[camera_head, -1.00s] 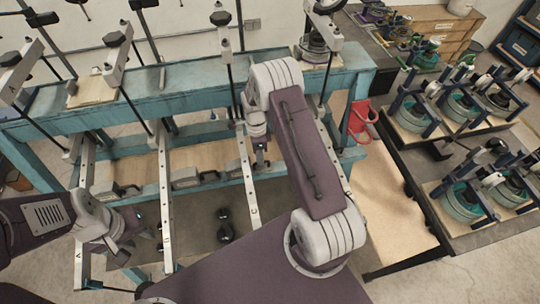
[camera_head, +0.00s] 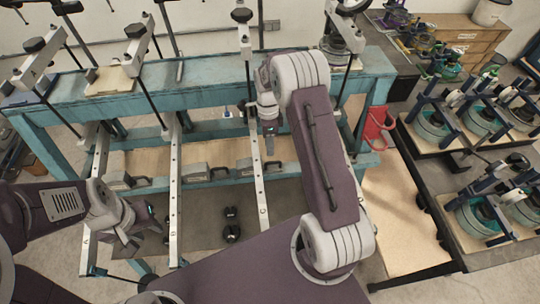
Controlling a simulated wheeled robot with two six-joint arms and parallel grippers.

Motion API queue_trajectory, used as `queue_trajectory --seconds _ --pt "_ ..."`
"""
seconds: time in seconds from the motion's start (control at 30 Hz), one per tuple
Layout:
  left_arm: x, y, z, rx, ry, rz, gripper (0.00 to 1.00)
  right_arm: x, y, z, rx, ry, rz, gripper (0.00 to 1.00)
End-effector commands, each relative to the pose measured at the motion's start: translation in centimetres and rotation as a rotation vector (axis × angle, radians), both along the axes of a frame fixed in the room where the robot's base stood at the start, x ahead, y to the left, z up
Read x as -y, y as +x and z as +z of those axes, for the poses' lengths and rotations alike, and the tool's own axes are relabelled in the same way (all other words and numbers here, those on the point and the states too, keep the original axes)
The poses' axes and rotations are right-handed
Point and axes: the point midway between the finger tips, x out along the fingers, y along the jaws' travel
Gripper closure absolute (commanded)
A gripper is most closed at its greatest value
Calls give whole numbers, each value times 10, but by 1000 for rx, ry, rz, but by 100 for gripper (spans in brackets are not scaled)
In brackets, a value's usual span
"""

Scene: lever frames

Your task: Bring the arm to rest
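The lever frame (camera_head: 200,82) is a long teal bench with several pale metal lever bars hanging on its front, such as one bar (camera_head: 257,185) right of the middle. My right arm reaches over my purple body to the frame. Its gripper (camera_head: 269,143) points down beside that bar; whether it touches the bar cannot be told. Its fingers are seen edge-on, so the gap is unclear. My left gripper (camera_head: 143,225) is at the lower left, near the lower ends of two bars. Its fingers look spread, with nothing seen between them.
Grey blocks (camera_head: 205,172) with black handles sit on the frame's lower shelf. Dark weights (camera_head: 231,223) are on the floor below. A red part (camera_head: 378,126) hangs at the frame's right end. A dark table (camera_head: 437,195) at right carries several teal devices.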

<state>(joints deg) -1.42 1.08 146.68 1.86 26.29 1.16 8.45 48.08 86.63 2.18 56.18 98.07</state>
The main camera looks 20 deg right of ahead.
Motion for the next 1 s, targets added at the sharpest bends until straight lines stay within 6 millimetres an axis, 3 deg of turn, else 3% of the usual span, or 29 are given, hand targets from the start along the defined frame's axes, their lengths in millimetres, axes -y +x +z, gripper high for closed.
queue_trajectory --seconds 0.2,0.77,0.87,1.0 --pt "0 0 -5 0 0 0 64 1 5 26 1 0 0 67" --pt "0 0 -4 0 0 0 64 -1 3 29 5 3 26 67" --pt "0 0 -5 0 0 0 64 -9 -9 39 43 24 202 67" --pt "0 0 -6 0 0 0 64 -32 -53 59 148 65 755 67"
